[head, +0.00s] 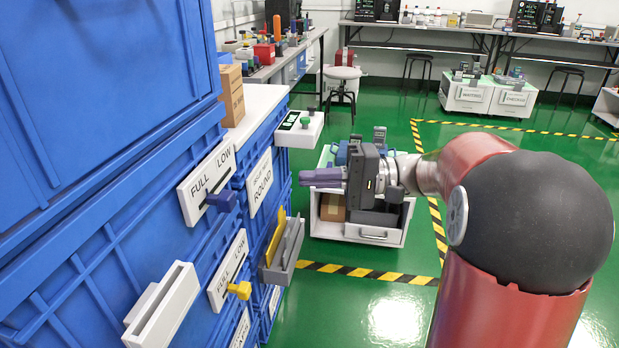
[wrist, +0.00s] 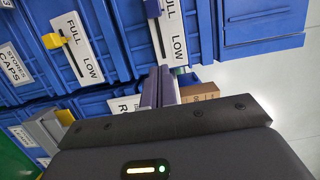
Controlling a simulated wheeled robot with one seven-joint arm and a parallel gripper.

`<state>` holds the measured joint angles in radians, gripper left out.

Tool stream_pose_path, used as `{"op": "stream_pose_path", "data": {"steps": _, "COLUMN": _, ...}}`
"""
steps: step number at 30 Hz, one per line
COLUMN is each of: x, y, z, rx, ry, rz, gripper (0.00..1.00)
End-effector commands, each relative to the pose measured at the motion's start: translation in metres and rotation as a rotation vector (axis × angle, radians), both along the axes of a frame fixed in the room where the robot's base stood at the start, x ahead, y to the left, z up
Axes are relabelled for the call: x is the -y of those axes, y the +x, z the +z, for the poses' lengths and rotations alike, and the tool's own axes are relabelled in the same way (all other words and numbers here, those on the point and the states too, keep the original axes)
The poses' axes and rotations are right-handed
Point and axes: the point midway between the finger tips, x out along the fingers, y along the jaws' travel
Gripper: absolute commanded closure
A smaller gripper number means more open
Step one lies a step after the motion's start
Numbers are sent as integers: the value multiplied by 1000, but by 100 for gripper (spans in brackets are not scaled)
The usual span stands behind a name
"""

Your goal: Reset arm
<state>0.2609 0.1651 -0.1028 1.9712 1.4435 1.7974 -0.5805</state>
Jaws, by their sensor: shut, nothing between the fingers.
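My gripper (head: 305,177) is at the centre of the head view, pointing left towards the blue crates. Its purple-grey fingers are together with nothing between them. My red and silver arm with a black joint cover reaches in from the right. In the wrist view the shut fingers (wrist: 159,84) stick up past the black gripper body, against a backdrop of the blue crates. The gripper appears free of contact in both views.
Blue crates (head: 60,110) fill the left, with FULL/LOW slider plates (head: 207,182), a white holder (head: 165,305) and a grey holder (head: 284,251) sticking out. A white cart (head: 372,236) stands behind my gripper. Green floor (head: 395,310) is open below. Benches line the back.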

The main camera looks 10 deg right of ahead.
Motion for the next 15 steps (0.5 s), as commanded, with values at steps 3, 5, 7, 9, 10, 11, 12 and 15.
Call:
{"op": "stream_pose_path", "data": {"steps": 3, "x": -1, "y": 0, "z": 0, "rx": 0, "ry": -2, "rz": 0, "gripper": 100}}
{"op": "stream_pose_path", "data": {"steps": 5, "x": -3, "y": -4, "z": 0, "rx": -6, "ry": -18, "rz": 4, "gripper": 100}}
{"op": "stream_pose_path", "data": {"steps": 7, "x": -11, "y": -15, "z": -1, "rx": -24, "ry": -75, "rz": 17, "gripper": 100}}
{"op": "stream_pose_path", "data": {"steps": 9, "x": -22, "y": -35, "z": -6, "rx": -55, "ry": -180, "rz": 35, "gripper": 100}}
{"op": "stream_pose_path", "data": {"steps": 10, "x": -27, "y": -46, "z": -10, "rx": -68, "ry": -240, "rz": 42, "gripper": 100}}
{"op": "stream_pose_path", "data": {"steps": 11, "x": -31, "y": -58, "z": -14, "rx": -82, "ry": -308, "rz": 47, "gripper": 100}}
{"op": "stream_pose_path", "data": {"steps": 12, "x": -35, "y": -76, "z": -22, "rx": -98, "ry": -410, "rz": 52, "gripper": 100}}
{"op": "stream_pose_path", "data": {"steps": 15, "x": -33, "y": -118, "z": -44, "rx": -107, "ry": -680, "rz": 35, "gripper": 100}}
